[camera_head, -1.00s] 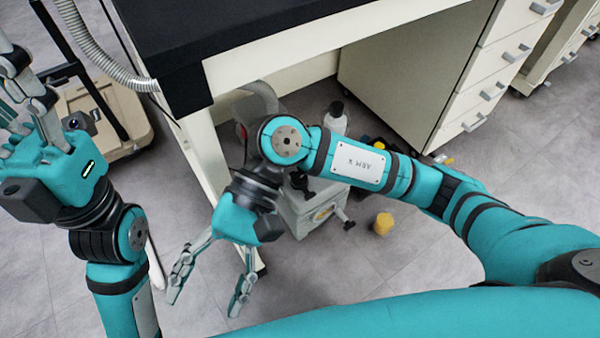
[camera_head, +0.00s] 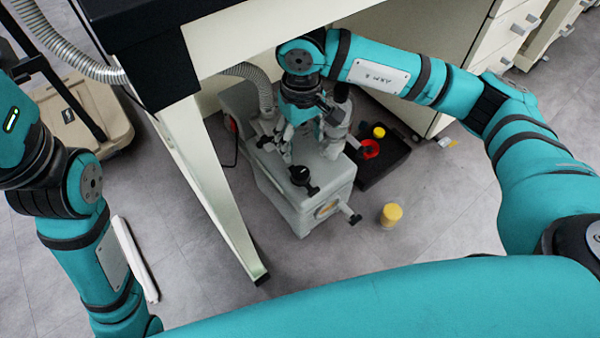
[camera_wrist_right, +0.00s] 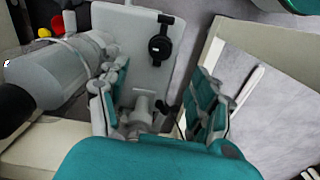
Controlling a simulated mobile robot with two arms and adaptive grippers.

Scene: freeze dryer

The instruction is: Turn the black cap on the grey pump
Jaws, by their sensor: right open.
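The grey pump (camera_head: 330,180) stands on the floor under the bench, with a corrugated hose at its back. A black cap (camera_head: 302,178) sits on its top towards the front; it also shows in the right wrist view (camera_wrist_right: 160,46). A smaller black knob (camera_wrist_right: 168,110) is on the pump's fitting, near the hose. My right gripper (camera_head: 302,142) points down over the back of the pump. Its fingers are apart and empty in the right wrist view (camera_wrist_right: 160,85), with the black cap beyond them. My left gripper is outside the picture; only its arm shows.
A grey bottle with a black top (camera_wrist_right: 65,75) stands close beside the right gripper. A black tray (camera_head: 392,160) holds a red funnel (camera_head: 370,149) and a yellow item. A yellow container (camera_head: 390,215) stands on the floor. The bench leg (camera_head: 215,190) is left of the pump.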

